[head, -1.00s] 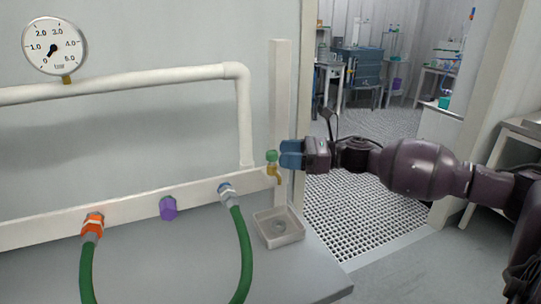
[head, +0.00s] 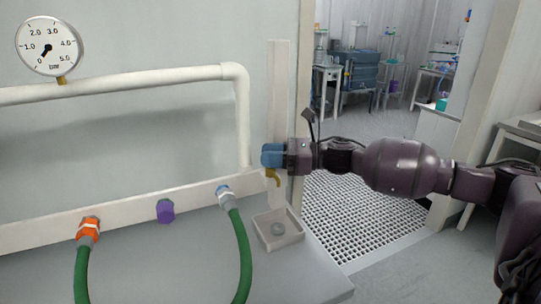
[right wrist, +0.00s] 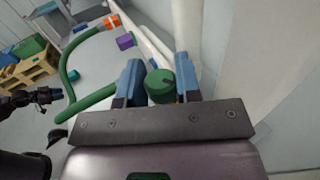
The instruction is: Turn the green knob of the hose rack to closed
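The green knob (right wrist: 160,87) shows in the right wrist view between the two blue fingers of my right gripper (right wrist: 160,80). The fingers stand apart on either side of the knob, close to it; I see no clear grip. In the head view, my right gripper (head: 268,156) covers the knob, and only the brass tap spout (head: 273,178) shows below. The knob's turn angle is hard to read. The hose rack's pale rail (head: 130,212) runs left from the tap. My left gripper (right wrist: 45,96) shows small at the left of the right wrist view, its finger gap unclear.
A small tray (head: 278,231) sits below the tap. A pressure gauge (head: 49,47) is upper left. A post (head: 279,90) stands behind the tap.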

